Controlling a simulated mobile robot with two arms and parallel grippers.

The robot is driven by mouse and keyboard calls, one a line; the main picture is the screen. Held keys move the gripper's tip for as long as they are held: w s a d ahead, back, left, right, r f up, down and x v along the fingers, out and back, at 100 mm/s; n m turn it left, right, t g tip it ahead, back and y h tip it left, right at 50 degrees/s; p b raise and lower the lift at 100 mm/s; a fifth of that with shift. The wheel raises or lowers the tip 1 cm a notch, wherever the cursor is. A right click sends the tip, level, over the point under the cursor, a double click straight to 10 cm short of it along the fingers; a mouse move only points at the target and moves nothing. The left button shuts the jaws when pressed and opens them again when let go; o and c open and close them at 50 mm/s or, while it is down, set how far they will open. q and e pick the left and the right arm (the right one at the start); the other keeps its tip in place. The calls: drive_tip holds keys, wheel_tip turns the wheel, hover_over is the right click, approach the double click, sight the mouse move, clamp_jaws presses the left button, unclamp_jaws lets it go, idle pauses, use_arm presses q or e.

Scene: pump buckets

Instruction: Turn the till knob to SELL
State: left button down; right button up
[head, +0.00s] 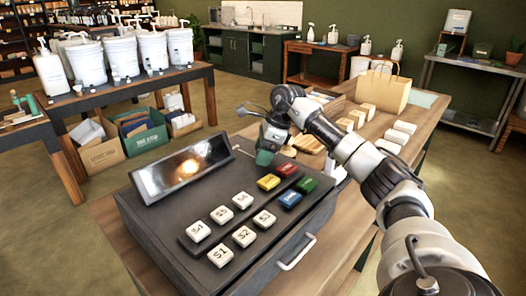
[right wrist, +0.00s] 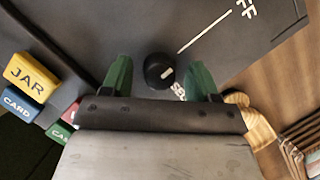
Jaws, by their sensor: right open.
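The dark till (head: 200,225) stands on the wooden counter with its screen and coloured keys. Its round black knob (right wrist: 159,71) shows in the right wrist view, with a pale mark on its lower right. A white line runs from near it to a partly cut-off label ending in "FF". Another label beside the knob is mostly hidden by my gripper. My right gripper (head: 265,157) is over the till's far right corner. In the right wrist view my right gripper (right wrist: 159,79) is open, its green fingers either side of the knob with gaps. My left gripper is out of view.
The till's screen (head: 183,166) stands left of my right gripper, and a yellow key (head: 268,182) is close below it. Soap bars (head: 356,118) and a paper bag (head: 383,90) lie farther along the counter. White buckets (head: 120,58) stand on a table at left.

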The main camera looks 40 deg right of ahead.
drive_tip(key=c, duration=0.9)
drive_tip(key=shift+o, duration=0.2)
drive_tip(key=m, duration=0.2)
drive_tip(key=m+t+h+p, duration=0.1)
drive_tip(key=m, duration=0.1)
drive_tip(key=shift+r+m+h, duration=0.1)
drive_tip(key=shift+m+h, duration=0.2)
drive_tip(key=m, duration=0.2)
drive_tip(key=m+h, duration=0.1)
drive_tip(key=m, duration=0.1)
drive_tip(key=shift+a+t+h+p, duration=0.1)
drive_tip(key=shift+t+h+p, duration=0.2)
drive_tip(key=shift+p, duration=0.1)
drive_tip(key=m+h, duration=0.1)
drive_tip(key=m, duration=0.4)
drive_tip(key=shift+a+h, duration=0.1)
drive_tip(key=shift+h, duration=0.3)
drive_tip(key=shift+m+g+h, duration=0.5)
drive_tip(key=shift+m+h, duration=0.3)
drive_tip(key=shift+m, duration=1.4)
